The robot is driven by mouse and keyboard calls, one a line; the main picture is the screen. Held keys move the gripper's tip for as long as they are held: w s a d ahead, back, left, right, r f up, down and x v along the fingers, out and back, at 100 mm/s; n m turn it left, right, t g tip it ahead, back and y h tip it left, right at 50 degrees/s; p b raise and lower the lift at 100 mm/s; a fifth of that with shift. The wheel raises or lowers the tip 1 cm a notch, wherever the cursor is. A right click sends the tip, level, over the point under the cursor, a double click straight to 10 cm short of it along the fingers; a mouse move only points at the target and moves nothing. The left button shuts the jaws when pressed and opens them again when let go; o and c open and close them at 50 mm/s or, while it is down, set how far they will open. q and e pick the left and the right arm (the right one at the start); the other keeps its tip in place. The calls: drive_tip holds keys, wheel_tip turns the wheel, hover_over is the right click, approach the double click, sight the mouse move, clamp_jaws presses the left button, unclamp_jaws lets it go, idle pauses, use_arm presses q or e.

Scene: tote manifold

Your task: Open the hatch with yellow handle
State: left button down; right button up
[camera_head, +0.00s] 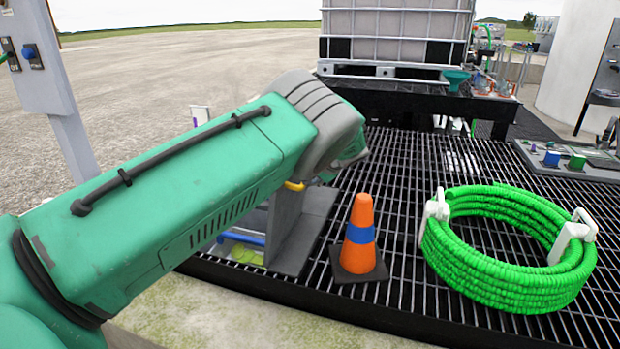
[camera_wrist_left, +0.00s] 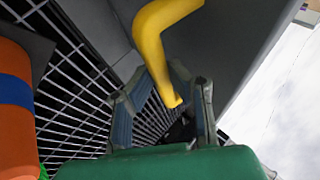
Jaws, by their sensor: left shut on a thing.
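The yellow handle (camera_wrist_left: 158,40) is a bent bar on a grey hatch panel (camera_wrist_left: 235,40) in the left wrist view. My left gripper (camera_wrist_left: 163,92) has one finger on each side of the handle's lower end and is shut on it. In the head view only a small bit of the yellow handle (camera_head: 294,186) shows under my left arm, beside the upright grey panel (camera_head: 290,228). My left forearm and wrist hide most of the hatch and the gripper fingers there. My right gripper is in neither view.
An orange cone (camera_head: 361,230) with a blue band stands on the metal grating (camera_head: 400,170), just right of the grey panel. A coiled green hose (camera_head: 490,290) lies farther right. A caged white tank (camera_head: 395,25) stands at the back. Bare grating lies between cone and hose.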

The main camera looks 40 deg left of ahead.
use_arm(q)
drive_tip(key=c, duration=1.8)
unclamp_jaws()
drive_tip(key=shift+s+a+f, duration=0.1)
drive_tip(key=shift+s+f, duration=0.25)
drive_tip(key=shift+f, duration=0.2)
drive_tip(key=shift+o, duration=1.2)
drive_tip(key=shift+a+f, duration=0.1)
drive_tip(key=shift+a, duration=0.1)
drive_tip(key=shift+w+a, duration=0.15)
drive_tip(key=shift+w, duration=0.05)
drive_tip(key=shift+d+r, duration=0.35)
drive_tip(key=shift+r, duration=0.15)
drive_tip(key=v, duration=1.1)
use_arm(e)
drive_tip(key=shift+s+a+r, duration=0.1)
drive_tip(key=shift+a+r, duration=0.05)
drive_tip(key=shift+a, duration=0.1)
use_arm(q)
drive_tip(key=shift+f, duration=0.1)
